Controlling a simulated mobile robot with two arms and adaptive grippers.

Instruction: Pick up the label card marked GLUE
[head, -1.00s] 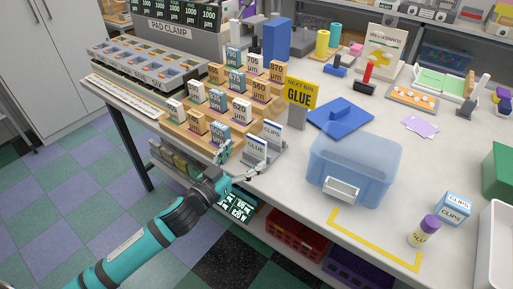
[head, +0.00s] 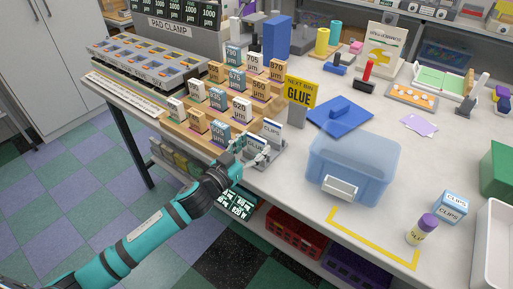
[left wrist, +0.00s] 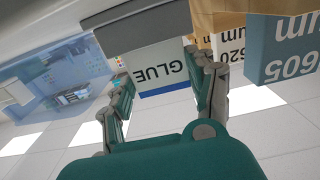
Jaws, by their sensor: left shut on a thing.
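The label card marked GLUE (left wrist: 158,68) is white with a blue edge and shows upside down in the left wrist view, between my left fingers. My left gripper (head: 254,150) is shut on it at the grey card stand (head: 281,154), by the table's front edge. In the head view the fingers hide most of the card. I cannot tell whether the card still touches the stand. A white card marked CLIPS (head: 272,131) stands just behind and to the right of the gripper. My right gripper is not in view.
Wooden steps with several numbered blocks (head: 239,109) stand close left of the gripper. A yellow NEXT BIN GLUE sign (head: 300,92) is behind it. A translucent blue bin (head: 352,166) stands to the right, with a glue stick (head: 421,231) and CLIPS box (head: 450,206) further right.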

